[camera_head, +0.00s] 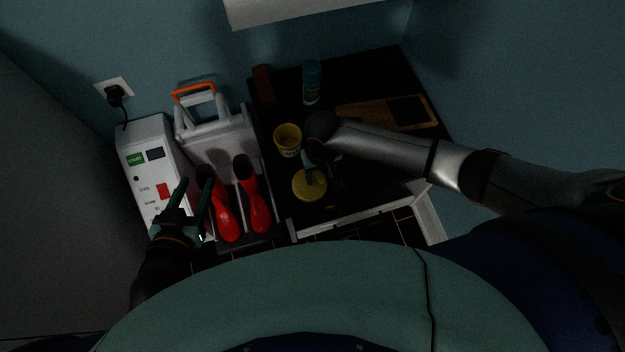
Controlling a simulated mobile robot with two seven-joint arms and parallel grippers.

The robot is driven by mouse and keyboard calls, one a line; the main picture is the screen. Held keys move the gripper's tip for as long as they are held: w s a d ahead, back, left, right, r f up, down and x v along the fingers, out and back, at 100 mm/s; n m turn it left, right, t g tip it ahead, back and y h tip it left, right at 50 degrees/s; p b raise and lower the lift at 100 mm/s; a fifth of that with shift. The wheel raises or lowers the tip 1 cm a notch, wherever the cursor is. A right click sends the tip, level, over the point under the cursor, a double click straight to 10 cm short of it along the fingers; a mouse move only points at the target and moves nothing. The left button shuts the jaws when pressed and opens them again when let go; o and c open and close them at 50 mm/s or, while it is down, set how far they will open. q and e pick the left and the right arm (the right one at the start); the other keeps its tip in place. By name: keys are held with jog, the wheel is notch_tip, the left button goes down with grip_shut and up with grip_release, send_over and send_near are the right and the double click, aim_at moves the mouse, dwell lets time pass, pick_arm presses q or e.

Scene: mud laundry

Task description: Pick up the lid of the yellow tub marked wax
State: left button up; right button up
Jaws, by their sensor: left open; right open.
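A yellow tub (287,141) with a pale label stands on the dark bench top; its upper side looks open, and its lettering is too small to read. A round yellow lid (299,190) shows nearer to me, just below and right of the tub; I cannot tell whether it lies on the bench or on something. My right gripper (312,176) is open, pointing down over the lid, and partly hides it. I cannot tell whether its fingers touch the lid. My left gripper (193,194) is open and empty, at the left in front of the white machine and red boots.
The dark bench (376,72) also holds a teal bottle (312,83), a brown block (263,87) and a brown board (374,114). Left of it are red boots (256,203), a grey rack with an orange handle (193,88) and a white machine (145,143). A wall stands behind.

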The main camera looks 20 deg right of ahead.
grip_shut()
jog(key=shift+r, duration=0.15)
dwell(0.6)
